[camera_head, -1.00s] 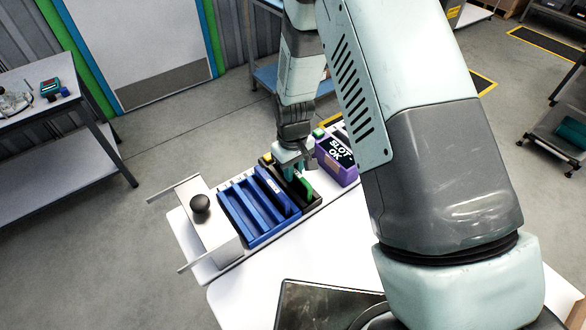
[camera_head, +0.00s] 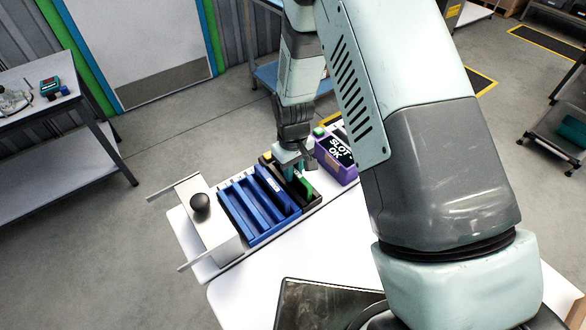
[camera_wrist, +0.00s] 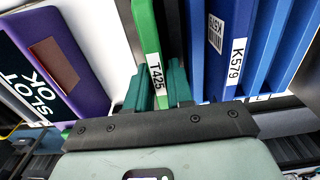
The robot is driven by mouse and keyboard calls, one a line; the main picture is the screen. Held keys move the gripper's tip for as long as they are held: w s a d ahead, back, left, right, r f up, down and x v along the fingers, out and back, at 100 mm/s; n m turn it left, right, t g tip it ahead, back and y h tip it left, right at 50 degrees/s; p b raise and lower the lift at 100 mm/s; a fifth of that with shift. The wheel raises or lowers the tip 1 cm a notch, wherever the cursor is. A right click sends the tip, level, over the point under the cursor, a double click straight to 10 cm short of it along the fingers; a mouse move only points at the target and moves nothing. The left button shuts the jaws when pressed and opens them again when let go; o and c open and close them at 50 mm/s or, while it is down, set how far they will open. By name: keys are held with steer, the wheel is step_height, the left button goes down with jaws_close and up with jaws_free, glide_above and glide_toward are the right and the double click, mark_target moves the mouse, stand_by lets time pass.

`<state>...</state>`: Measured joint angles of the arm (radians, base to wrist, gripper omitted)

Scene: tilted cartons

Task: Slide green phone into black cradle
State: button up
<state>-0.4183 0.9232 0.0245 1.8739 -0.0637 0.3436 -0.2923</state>
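The green phone (camera_wrist: 148,38), labelled T425, stands on edge between the two teal fingers of my gripper (camera_wrist: 158,92) in the wrist view. The fingers lie close against both its sides. In the head view the green phone (camera_head: 308,189) shows at the near end of the black cradle (camera_head: 293,192), below my gripper (camera_head: 292,170). Its lower edge appears inside the cradle, but how deep it sits is hidden. The far part of the cradle is partly covered by my gripper.
A blue slotted rack (camera_head: 258,206) with a blue item labelled K579 (camera_wrist: 238,58) stands directly left of the cradle. A purple box marked SLOT OK (camera_head: 338,160) stands close on the right. A metal plate with a black knob (camera_head: 200,203) is farther left.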

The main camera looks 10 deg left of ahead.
steer(key=o, duration=0.5)
steer(key=shift+c, duration=0.2)
step_height(320, 180, up, 11)
stand_by(0.3)
step_height(320, 180, up, 7)
stand_by(0.6)
stand_by(0.3)
